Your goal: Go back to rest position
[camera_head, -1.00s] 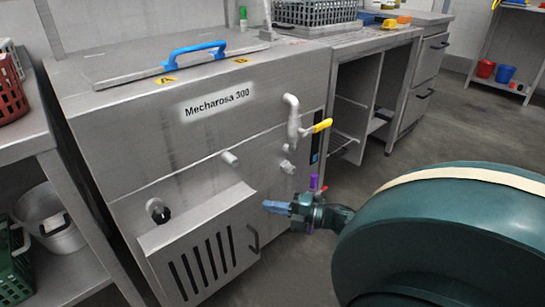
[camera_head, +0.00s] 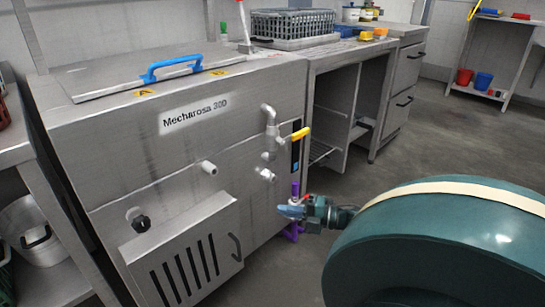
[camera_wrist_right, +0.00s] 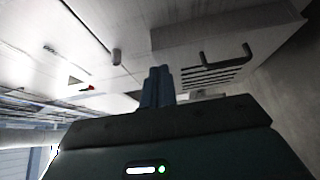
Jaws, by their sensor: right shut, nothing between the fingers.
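My right gripper (camera_head: 287,211) is in front of the steel washing machine (camera_head: 150,165) marked Mecharosa 300, to the right of its slotted lower panel. Its blue fingers are shut with nothing between them. In the right wrist view the shut fingers (camera_wrist_right: 158,88) stand upright in the middle, with the machine's handle and slots beyond them. My teal right arm (camera_head: 440,245) fills the lower right of the head view. My left gripper is not in view.
The machine has a blue lid handle (camera_head: 185,66) and a yellow-handled tap (camera_head: 300,134). A grey crate (camera_head: 293,24) stands on the counter behind. A steel pot (camera_head: 33,235) sits on the left shelf. Open floor (camera_head: 425,150) lies to the right.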

